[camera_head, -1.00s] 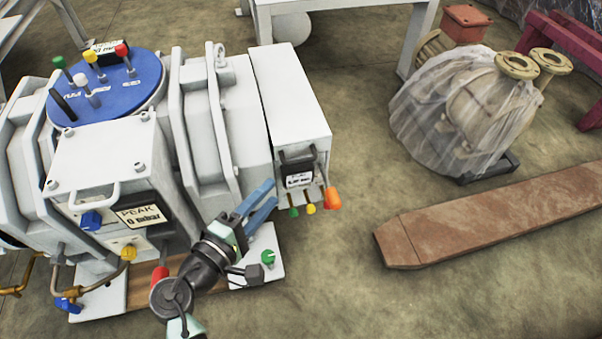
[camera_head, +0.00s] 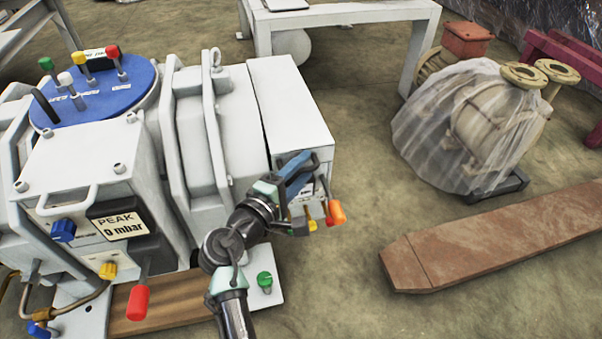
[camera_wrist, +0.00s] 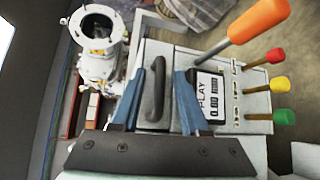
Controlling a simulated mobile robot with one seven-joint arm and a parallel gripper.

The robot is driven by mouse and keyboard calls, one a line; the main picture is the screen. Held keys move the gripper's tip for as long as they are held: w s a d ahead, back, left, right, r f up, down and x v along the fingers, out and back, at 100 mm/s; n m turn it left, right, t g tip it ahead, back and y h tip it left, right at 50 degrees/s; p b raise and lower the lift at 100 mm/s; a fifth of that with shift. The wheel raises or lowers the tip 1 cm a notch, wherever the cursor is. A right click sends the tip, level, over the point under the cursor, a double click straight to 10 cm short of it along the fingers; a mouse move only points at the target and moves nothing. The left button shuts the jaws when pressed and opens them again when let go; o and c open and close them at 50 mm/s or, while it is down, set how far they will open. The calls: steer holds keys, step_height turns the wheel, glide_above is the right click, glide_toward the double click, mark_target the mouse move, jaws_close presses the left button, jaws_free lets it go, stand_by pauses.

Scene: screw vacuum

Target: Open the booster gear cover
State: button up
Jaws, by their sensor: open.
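The gear cover appears to be the pale grey box (camera_head: 292,108) at the right end of the machine; it looks closed. Its end face carries a black handle (camera_wrist: 155,88) in the wrist view. My gripper (camera_head: 296,170) is at that end face, in front of the handle, and hides much of it in the head view. In the wrist view my gripper (camera_wrist: 169,68) is open, its two blue fingers on either side of the handle. I cannot tell whether they touch it.
Beside the handle are a small display (camera_wrist: 208,98) and an orange-handled lever (camera_wrist: 258,20), with red, yellow and green knobs close by. A rusty beam (camera_head: 490,240) lies on the floor at right. A plastic-wrapped pump (camera_head: 470,125) stands behind it.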

jaws_close()
stand_by(1.4)
